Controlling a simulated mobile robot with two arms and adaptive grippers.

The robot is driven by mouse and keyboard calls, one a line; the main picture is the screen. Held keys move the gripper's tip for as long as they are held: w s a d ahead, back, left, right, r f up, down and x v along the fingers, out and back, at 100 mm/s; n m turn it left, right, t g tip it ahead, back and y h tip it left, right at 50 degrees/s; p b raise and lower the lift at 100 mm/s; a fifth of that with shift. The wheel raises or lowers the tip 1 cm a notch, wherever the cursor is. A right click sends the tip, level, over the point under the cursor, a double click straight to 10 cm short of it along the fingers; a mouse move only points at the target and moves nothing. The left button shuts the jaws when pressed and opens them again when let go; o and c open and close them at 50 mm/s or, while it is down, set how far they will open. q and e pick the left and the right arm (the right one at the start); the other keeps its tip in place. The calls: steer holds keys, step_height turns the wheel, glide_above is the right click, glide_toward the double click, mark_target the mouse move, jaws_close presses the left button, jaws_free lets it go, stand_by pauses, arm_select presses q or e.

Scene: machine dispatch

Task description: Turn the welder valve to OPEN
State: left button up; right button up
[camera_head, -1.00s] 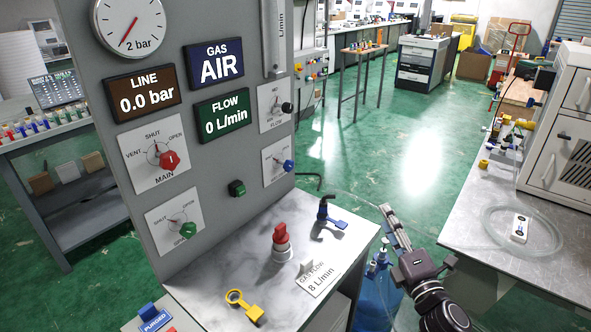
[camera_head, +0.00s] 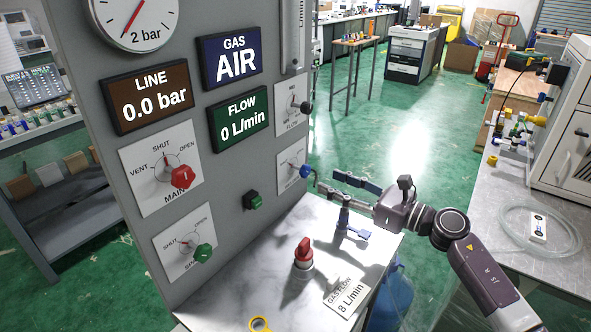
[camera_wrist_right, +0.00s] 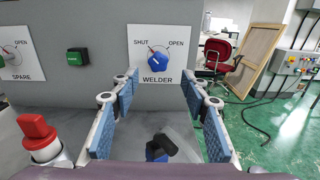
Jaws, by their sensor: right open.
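The welder valve is a blue knob (camera_wrist_right: 157,60) on a white WELDER plate (camera_wrist_right: 145,35), centred ahead in the right wrist view. Its pointer aims up-left toward SHUT. In the head view the blue knob (camera_head: 305,170) sits at the panel's lower right edge. My right gripper (camera_head: 327,182) is open, its blue-padded fingers spread and aimed at the panel. In the wrist view the open gripper (camera_wrist_right: 165,86) frames the knob between its fingertips, still apart from it. My left gripper is not in view.
A red-capped fitting (camera_head: 303,252) and a blue-tagged fitting (camera_head: 352,230) stand on the shelf below. Other panel valves include the red MAIN knob (camera_head: 182,177) and green knob (camera_head: 203,252). A bench (camera_head: 480,215) stands at right.

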mark_target(308, 173)
steer(key=p+x, duration=0.1)
steer(key=x, duration=0.5)
steer(key=shift+a+r+p, duration=0.15)
steer(key=shift+p, duration=0.2)
steer(key=shift+w+a, duration=0.25)
steer(key=shift+a, duration=0.15)
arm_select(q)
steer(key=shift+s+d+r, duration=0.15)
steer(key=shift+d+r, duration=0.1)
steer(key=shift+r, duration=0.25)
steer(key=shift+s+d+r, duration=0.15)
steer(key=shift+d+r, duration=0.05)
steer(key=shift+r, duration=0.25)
arm_select(e)
steer(key=shift+c, duration=1)
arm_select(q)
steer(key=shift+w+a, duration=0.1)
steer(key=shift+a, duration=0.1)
arm_select(e)
jaws_close()
